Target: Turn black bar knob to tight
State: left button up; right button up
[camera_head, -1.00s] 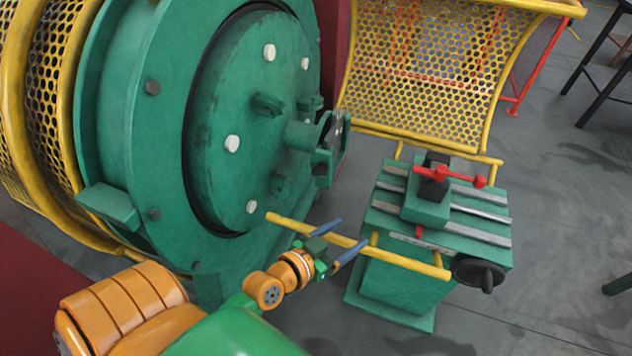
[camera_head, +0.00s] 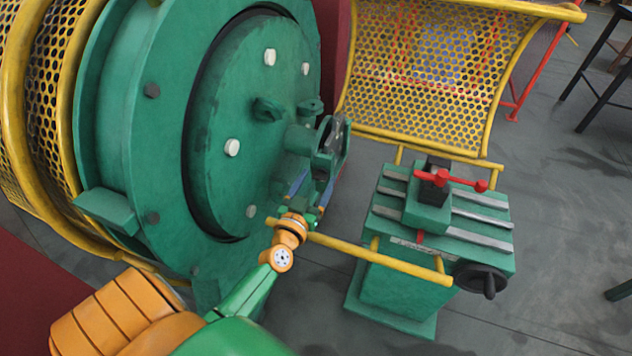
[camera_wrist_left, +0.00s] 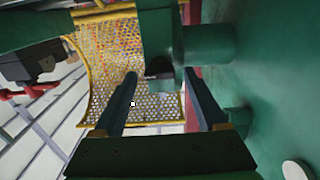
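A dark grey bar-like piece (camera_head: 333,134) sits in the green bracket (camera_head: 326,165) on the hub of the big green disc. It is small, and I cannot tell which way it is turned. My left gripper (camera_head: 312,184) is just below this bracket, its two blue-grey fingers pointing up at it. In the left wrist view, the fingers (camera_wrist_left: 160,74) are apart with nothing held between them. The bracket (camera_wrist_left: 157,35) is ahead of and between the fingertips, with a dark part (camera_wrist_left: 159,68) at its lower end. My right gripper is out of view.
The green disc (camera_head: 235,110) stands close at the left of the gripper. A yellow rail (camera_head: 365,252) runs just below it. The green stand (camera_head: 400,285) at the right carries a red handle (camera_head: 450,180) and a black handwheel (camera_head: 480,279). A yellow mesh guard (camera_head: 430,75) is behind.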

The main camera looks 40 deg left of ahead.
pick_arm(q)
grip_shut()
jog(key=n, duration=0.4)
jog(key=shift+a, duration=0.1)
jog(key=n, duration=0.4)
jog(key=shift+f+n, duration=0.1)
jog(key=shift+n, duration=0.2)
jog(key=n, duration=0.4)
jog(key=shift+a+f+n, duration=0.1)
jog(key=shift+n, duration=0.2)
jog(key=shift+n+b, duration=0.5)
jog(key=shift+n, duration=1.8)
